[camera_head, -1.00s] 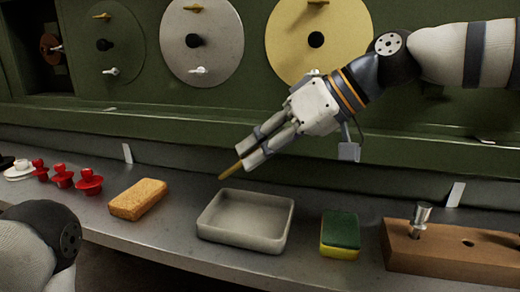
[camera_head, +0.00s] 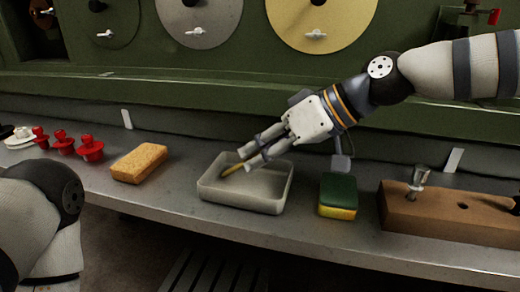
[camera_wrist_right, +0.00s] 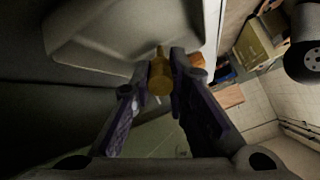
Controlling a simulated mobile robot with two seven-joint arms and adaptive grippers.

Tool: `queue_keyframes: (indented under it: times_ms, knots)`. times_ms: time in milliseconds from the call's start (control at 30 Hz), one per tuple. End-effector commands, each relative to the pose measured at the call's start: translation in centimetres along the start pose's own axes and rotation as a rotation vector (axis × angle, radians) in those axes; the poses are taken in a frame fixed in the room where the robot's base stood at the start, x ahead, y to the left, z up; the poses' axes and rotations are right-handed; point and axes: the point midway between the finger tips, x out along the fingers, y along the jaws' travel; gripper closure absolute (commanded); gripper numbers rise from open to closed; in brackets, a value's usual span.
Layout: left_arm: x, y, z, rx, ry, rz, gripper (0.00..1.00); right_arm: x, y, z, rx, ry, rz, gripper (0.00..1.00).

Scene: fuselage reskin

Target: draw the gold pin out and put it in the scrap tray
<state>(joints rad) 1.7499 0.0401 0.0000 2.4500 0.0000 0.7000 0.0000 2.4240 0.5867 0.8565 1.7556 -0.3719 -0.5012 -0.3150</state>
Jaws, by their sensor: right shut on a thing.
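The gold pin (camera_head: 231,170) is held between the fingertips of my right gripper (camera_head: 251,160), its free end slanting down to the left. The pin also shows in the right wrist view (camera_wrist_right: 160,76), between both fingers. The scrap tray (camera_head: 238,201) is a shallow pale grey open tray on the bench. The pin and fingertips are over the tray's opening, near its back left. I cannot tell whether the pin touches the tray floor. No other thing shows in the tray. At the lower left only part of my left arm shows, not its gripper.
A tan sponge (camera_head: 139,163) lies left of the tray, and a green and yellow sponge (camera_head: 338,196) right of it. A wooden block (camera_head: 450,214) with a metal pin is farther right. Several red knobs (camera_head: 90,149) stand at the left. The green panel (camera_head: 240,98) rises behind.

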Motion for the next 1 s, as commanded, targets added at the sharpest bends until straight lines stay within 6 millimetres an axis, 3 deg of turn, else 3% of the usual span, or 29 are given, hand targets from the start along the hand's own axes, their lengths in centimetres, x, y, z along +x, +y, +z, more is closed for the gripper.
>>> queue_keyframes:
  times_ms: [33, 133, 467, 567, 800, 1000]
  knots:
    - [0.0, 0.0, 0.0, 0.000, 0.000, 0.000, 0.60, 0.0, 0.0, 0.0, 0.000, 0.001, 0.000, 0.83]
    - [0.0, 0.0, 0.0, 0.000, 0.000, 0.000, 0.60, 0.0, 0.0, 0.0, 0.000, 0.000, 0.000, 0.61]
    - [0.0, 0.0, 0.0, 0.000, 0.000, 0.000, 0.60, -0.5, 0.0, -0.1, 0.000, 0.001, 0.001, 0.61]
    - [0.0, 0.0, 0.0, 0.000, 0.000, 0.000, 0.60, -2.4, 0.0, -0.2, 0.000, 0.005, 0.001, 0.61]
    - [0.0, 0.0, 0.0, 0.000, 0.000, 0.000, 0.60, -8.8, 0.0, -0.1, 0.000, 0.005, 0.002, 0.61]
    - [0.0, 0.0, 0.0, 0.000, 0.000, 0.000, 0.60, -11.7, 0.0, 0.0, 0.000, 0.001, 0.000, 0.61]
